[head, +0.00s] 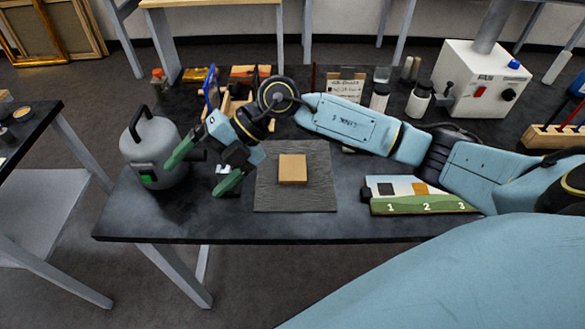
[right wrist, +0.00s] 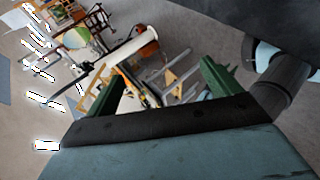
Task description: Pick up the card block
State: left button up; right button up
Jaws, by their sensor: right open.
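The card block (head: 292,168), a flat tan square piece, lies on a grey square mat (head: 318,198) on the dark table. My right gripper (head: 204,169) is left of the block and the mat, clear of both. Its two green fingers are spread wide with nothing between them. In the right wrist view the open fingers (right wrist: 163,88) point out over the room, and I cannot make out the block there. My left gripper is not in view.
A grey canister (head: 152,165) with a black handle stands left of my right gripper. A green numbered rack (head: 425,205) lies right of the mat. Bottles, a white machine (head: 478,82) and wooden pieces crowd the back. The table's front strip is clear.

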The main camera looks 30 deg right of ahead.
jog(key=w+d+f+h, duration=0.3)
jog(key=d+h, duration=0.3)
jog(key=d, duration=0.5)
jog(key=m+h, duration=0.3)
jog(key=h, duration=0.2)
send_over(293, 170)
jog(key=shift+g, duration=0.4)
notch_tip(293, 170, down, 6)
jog(key=shift+f, duration=0.15)
jog(key=shift+a+f, duration=0.1)
jog(key=shift+f, duration=2.9)
jog(key=c, duration=1.1)
